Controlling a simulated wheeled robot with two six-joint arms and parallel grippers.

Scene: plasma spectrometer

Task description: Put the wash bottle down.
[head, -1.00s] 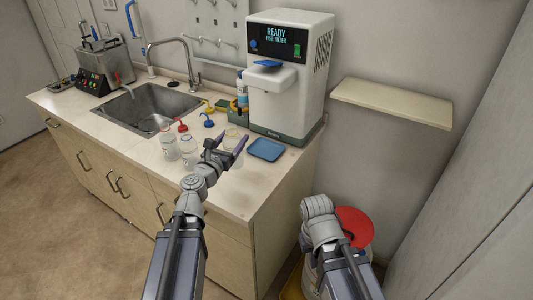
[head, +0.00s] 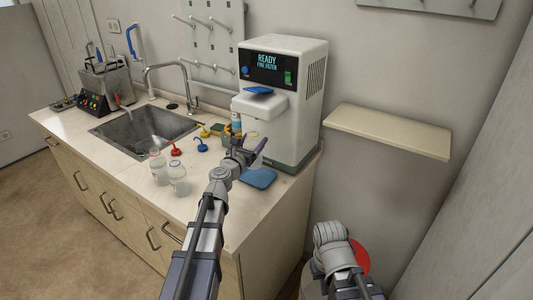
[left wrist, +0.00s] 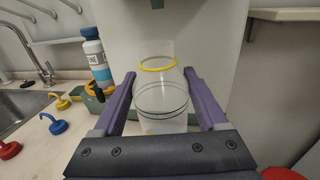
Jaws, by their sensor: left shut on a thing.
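A clear wash bottle with a yellow neck ring (left wrist: 160,98) stands between the purple fingers in the left wrist view. It looks upright, with an open top and no cap. My left gripper (head: 247,150) is shut on its sides, in front of the white machine (head: 283,105). The bottle's base is hidden, so I cannot tell whether it touches anything. In the head view the arm and fingers mostly cover the bottle. My right arm is folded low at the right, and its fingers do not show.
Two clear bottles (head: 178,181) stand on the counter left of my arm. Red (head: 176,150), blue (head: 201,145) and yellow (head: 204,131) caps lie behind them. A labelled bottle (left wrist: 94,58) stands beside the machine. A blue tray (head: 259,178) lies near the counter's right edge.

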